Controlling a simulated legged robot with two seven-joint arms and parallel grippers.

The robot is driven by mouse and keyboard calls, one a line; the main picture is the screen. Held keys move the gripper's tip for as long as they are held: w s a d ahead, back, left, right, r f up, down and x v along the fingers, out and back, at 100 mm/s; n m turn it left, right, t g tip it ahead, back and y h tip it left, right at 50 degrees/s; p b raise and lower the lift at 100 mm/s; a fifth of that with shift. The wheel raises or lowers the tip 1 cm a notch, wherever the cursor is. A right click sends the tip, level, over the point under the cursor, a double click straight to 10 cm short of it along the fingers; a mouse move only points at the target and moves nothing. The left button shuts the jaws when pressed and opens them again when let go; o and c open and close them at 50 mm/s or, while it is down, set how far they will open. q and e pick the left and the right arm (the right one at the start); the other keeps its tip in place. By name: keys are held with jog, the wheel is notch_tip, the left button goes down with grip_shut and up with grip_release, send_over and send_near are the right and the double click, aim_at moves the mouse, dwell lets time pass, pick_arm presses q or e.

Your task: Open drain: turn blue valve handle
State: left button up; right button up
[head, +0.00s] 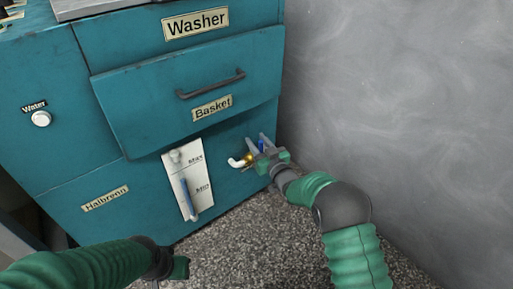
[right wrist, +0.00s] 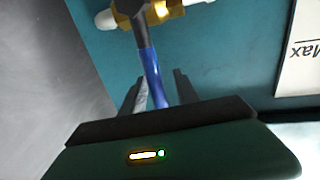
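The blue valve handle (right wrist: 150,72) shows in the right wrist view, running down from a brass valve (right wrist: 165,10) with white pipe ends. In the head view the handle (head: 262,146) shows partly between the fingers, beside the brass valve (head: 248,159) on the teal washer's front. My right gripper (right wrist: 158,88) is open, with one finger on each side of the handle. The handle's lower end is hidden by the gripper body. The left finger looks close to the handle; I cannot tell whether it touches. My left gripper (head: 180,268) is low at the left, its fingers unclear.
The teal washer (head: 60,150) has a protruding drawer labelled Basket (head: 140,105) above the valve. A white level gauge (head: 188,180) with Max and Min marks is left of the valve. A grey wall (head: 400,90) stands close at right. Speckled floor (head: 240,245) is open in front.

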jog(key=shift+w+a, duration=0.2)
jog(key=shift+w, duration=0.15)
jog(key=shift+d, duration=0.15)
grip_shut()
dwell(1.1)
